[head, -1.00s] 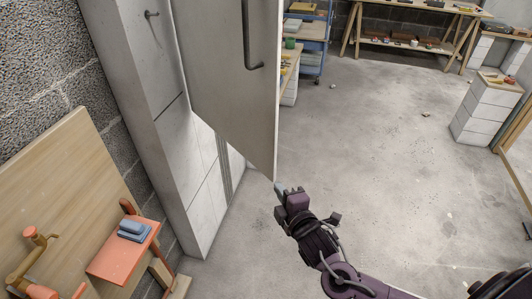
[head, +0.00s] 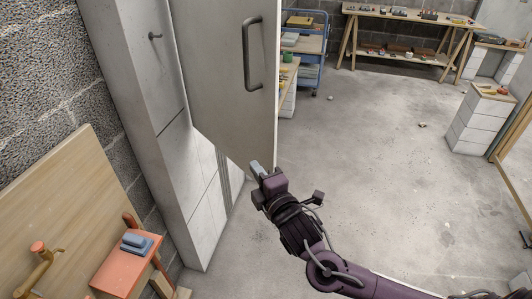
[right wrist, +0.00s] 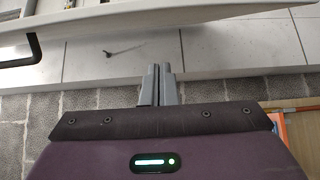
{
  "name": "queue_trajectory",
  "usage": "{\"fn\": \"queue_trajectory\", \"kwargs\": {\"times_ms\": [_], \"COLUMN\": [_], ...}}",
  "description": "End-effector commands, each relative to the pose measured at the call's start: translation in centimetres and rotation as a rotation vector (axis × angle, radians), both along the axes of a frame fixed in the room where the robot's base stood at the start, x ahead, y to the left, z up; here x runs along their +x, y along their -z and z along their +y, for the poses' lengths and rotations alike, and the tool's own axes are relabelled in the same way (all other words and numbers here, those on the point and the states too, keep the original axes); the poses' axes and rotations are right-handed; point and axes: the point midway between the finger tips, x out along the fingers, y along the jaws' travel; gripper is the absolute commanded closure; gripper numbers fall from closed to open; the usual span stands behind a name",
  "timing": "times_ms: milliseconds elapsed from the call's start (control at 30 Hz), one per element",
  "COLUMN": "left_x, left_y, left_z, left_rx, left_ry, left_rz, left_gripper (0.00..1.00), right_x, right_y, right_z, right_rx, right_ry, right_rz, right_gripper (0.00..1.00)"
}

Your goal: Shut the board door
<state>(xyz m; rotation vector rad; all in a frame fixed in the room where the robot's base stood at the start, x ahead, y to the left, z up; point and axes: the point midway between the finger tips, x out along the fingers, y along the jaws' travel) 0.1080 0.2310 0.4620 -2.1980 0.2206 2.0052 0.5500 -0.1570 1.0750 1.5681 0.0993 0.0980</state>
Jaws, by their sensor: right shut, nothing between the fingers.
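The board door (head: 222,80) is a pale grey panel that stands open, swung out from the tall white board (head: 150,110) on the left wall. Its dark bar handle (head: 252,55) faces me. My right gripper (head: 257,168) is shut and empty at the door's lower free corner and hides that corner. I cannot tell whether it touches the door. In the right wrist view the shut fingers (right wrist: 161,84) point towards the board, with the door (right wrist: 190,14) across the top and its handle (right wrist: 22,52) at left. My left gripper is out of view.
A leaning wooden board (head: 60,200) and a red shelf (head: 125,265) with blue blocks stand at lower left. A blue trolley (head: 305,50) and workbench (head: 410,22) are at the back.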

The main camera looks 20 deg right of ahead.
Motion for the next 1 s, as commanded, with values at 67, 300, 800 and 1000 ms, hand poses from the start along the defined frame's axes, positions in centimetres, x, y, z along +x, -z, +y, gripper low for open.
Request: {"fn": "queue_trajectory", "kwargs": {"times_ms": [67,300,800,1000], "left_x": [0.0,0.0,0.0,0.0], "left_y": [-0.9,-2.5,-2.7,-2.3], "left_z": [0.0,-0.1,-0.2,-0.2], "left_rx": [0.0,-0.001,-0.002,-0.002], "left_ry": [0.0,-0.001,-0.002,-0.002], "left_rz": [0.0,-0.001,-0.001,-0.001], "left_gripper": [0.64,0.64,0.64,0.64], "right_x": [1.8,3.5,3.8,4.1], "right_y": [-0.5,-0.2,0.1,0.2], "right_z": [0.2,-2.5,-3.5,-4.3], "right_rx": [0.0,-0.004,0.0,-0.003], "right_ry": [0.002,0.002,0.0,-0.014], "right_rz": [-0.004,0.0,0.0,-0.001], "right_gripper": [1.0,1.0,1.0,1.0]}}
